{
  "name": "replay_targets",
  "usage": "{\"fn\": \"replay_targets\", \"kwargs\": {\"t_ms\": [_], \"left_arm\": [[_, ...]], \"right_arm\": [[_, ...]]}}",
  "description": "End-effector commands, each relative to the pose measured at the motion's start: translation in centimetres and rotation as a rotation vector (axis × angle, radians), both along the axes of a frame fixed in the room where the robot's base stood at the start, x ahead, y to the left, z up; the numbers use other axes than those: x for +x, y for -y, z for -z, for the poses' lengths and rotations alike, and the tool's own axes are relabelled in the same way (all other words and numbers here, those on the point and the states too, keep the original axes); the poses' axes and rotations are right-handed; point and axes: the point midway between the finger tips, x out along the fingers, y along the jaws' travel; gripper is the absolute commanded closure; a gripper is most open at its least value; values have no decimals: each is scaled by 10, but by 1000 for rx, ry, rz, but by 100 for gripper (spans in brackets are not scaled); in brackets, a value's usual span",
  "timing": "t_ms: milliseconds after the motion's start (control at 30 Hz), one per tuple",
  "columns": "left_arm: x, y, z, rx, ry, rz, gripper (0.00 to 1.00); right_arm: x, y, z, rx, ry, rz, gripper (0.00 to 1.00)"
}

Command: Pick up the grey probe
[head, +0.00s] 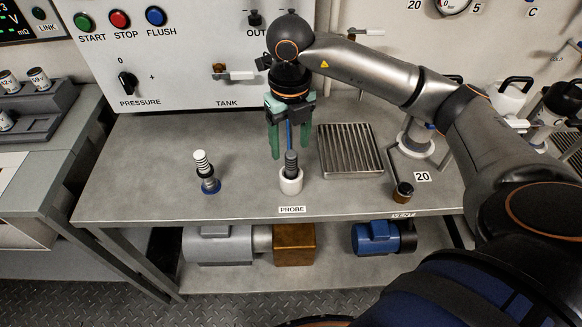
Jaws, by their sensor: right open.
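The grey probe (291,160) stands upright in a white holder (291,184) on the bench, behind the PROBE label (292,210). Its dark ribbed top sticks out of the holder, and its lower part is hidden inside. My right gripper (290,150) points down over it with its green fingers apart. The fingertips are around the height of the probe's top in the picture; I cannot tell whether they touch it. A thin blue piece shows between the fingers above the probe. My left gripper is not in view.
A white-and-black ribbed fitting on a blue base (207,176) stands left of the holder. A metal drain grate (350,150) lies to the right, with a small dark brown-based piece (403,192) beyond it. The control panel (190,50) stands behind.

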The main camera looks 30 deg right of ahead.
Motion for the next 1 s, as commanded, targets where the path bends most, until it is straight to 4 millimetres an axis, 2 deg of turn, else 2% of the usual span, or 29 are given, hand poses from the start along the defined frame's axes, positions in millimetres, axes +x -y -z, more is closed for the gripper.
{"fn": "replay_targets", "kwargs": {"t_ms": [300,600,1000], "left_arm": [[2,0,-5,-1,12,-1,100],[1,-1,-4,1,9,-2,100],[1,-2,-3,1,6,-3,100]], "right_arm": [[-3,1,44,0,-3,-1,33],[-2,0,49,1,-1,-1,33],[-2,0,49,1,0,-1,78]]}}
